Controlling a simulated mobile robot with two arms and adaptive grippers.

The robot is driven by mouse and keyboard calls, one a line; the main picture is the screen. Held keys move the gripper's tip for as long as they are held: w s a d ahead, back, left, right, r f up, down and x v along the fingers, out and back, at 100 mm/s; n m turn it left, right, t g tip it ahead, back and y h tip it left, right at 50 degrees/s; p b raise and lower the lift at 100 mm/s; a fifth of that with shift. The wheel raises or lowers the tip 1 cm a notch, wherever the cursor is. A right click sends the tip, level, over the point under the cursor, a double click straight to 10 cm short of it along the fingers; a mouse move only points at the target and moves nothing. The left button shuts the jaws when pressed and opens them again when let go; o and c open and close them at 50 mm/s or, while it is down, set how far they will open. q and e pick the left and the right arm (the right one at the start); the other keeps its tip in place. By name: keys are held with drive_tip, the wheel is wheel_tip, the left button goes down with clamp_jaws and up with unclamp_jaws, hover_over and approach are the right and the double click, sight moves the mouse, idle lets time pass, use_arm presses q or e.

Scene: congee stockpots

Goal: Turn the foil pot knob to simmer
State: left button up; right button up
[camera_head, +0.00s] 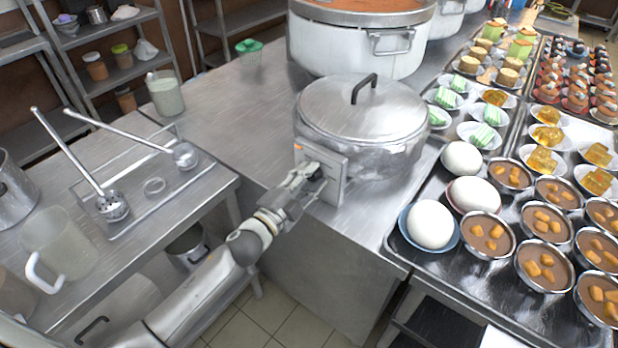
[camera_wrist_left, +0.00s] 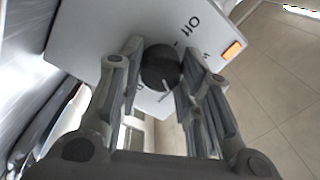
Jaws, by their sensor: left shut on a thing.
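The foil pot (camera_head: 365,150) stands on the steel counter, its silvery wrapped side below a flat lid (camera_head: 362,105) with a dark handle. A pale control box (camera_head: 335,165) is on its front left side. In the left wrist view, the box (camera_wrist_left: 108,35) carries a round dark knob (camera_wrist_left: 160,68), an "Off" mark and an orange light. A pale line on the knob points away from "Off", toward the bottom of the picture. My left gripper (camera_head: 312,180) is shut on the knob, a finger on each side. The gripper hides the knob in the head view. My right gripper is not in view.
A large white pot (camera_head: 355,50) stands behind the foil pot. Trays of bowls, eggs and desserts fill the counter at right, with a white egg (camera_head: 430,224) nearest. A side table with ladles (camera_head: 112,207) and a jug (camera_head: 60,245) is at left.

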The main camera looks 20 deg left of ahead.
use_arm(q)
drive_tip(key=o, duration=1)
drive_tip(key=v, duration=1.2)
drive_tip(key=shift+f, duration=0.1)
drive_tip(key=s+a+f+n+g+y, duration=0.2)
drive_tip(key=s+f+n, duration=0.1)
drive_tip(key=f, duration=0.9)
drive_tip(key=s+a+f+n+g+y, duration=0.2)
drive_tip(key=s+f+n+g, duration=0.15)
drive_tip(key=f, duration=0.75)
drive_tip(key=s+a+f+n+g+y, duration=0.15)
drive_tip(key=s+f, duration=0.25)
drive_tip(key=f, duration=0.8)
drive_tip(key=s+d+f+n+g, duration=0.1)
drive_tip(key=s+f+n+g, duration=0.1)
drive_tip(key=s+f, duration=0.4)
drive_tip(key=s+f+n+g, duration=0.2)
drive_tip(key=s+f+g, duration=0.2)
drive_tip(key=s, duration=0.9)
drive_tip(key=s+d+f+n+g, duration=0.1)
drive_tip(key=s+f+n+g, duration=0.1)
drive_tip(key=s+f, duration=0.6)
drive_tip(key=shift+s+d+f+g, duration=0.35)
drive_tip(key=shift+s+g, duration=0.35)
drive_tip(key=shift+s, duration=0.5)
